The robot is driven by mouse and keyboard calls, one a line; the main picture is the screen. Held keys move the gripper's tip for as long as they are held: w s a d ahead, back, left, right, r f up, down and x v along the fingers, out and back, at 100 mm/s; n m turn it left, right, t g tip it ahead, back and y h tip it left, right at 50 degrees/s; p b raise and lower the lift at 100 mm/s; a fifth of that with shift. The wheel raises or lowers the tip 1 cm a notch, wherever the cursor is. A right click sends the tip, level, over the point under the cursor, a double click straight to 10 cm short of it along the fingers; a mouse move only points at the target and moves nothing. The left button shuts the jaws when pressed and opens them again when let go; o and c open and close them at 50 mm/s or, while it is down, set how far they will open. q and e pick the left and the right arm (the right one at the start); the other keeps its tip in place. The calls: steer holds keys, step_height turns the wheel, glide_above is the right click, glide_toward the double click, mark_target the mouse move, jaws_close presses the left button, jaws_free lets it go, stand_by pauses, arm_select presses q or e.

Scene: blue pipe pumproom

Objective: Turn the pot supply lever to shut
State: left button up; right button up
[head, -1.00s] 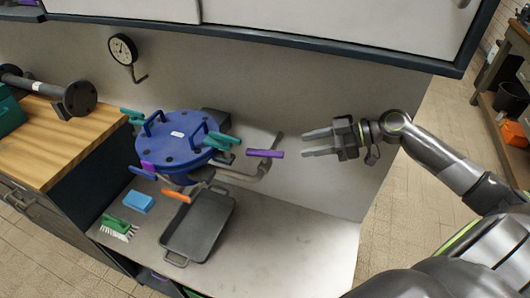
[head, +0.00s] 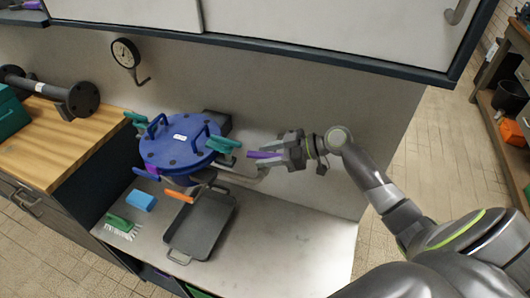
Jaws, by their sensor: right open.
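A blue round pot (head: 176,145) with a bolted lid stands on the bench. A purple lever (head: 263,155) sits on the pipe at the pot's right; no label on it is readable. My right gripper (head: 268,151) comes in from the right with its jaws open around the outer end of this lever. Whether a finger touches it I cannot tell. An orange lever (head: 180,196) is below the pot, and teal clamp handles (head: 222,144) are at the lid's edge. My left gripper is out of view.
A dark tray (head: 200,224) lies in front of the pot, with a blue sponge (head: 141,200) and a green brush (head: 121,223) at its left. A gauge (head: 125,53) is on the wall. The bench's right part (head: 300,235) is clear.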

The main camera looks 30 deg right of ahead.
steer(key=shift+w+a+f, duration=0.15)
steer(key=shift+w+a, duration=0.05)
steer(key=shift+a, duration=0.15)
jaws_close()
steer(key=shift+m+t+h+p, duration=0.7)
steer(key=shift+m+t+h, duration=0.1)
steer(key=shift+m+h, duration=0.15)
steer(key=shift+m+t+h+p, duration=0.3)
steer(key=shift+m+t+h, duration=0.1)
steer(key=shift+m, duration=0.15)
jaws_free()
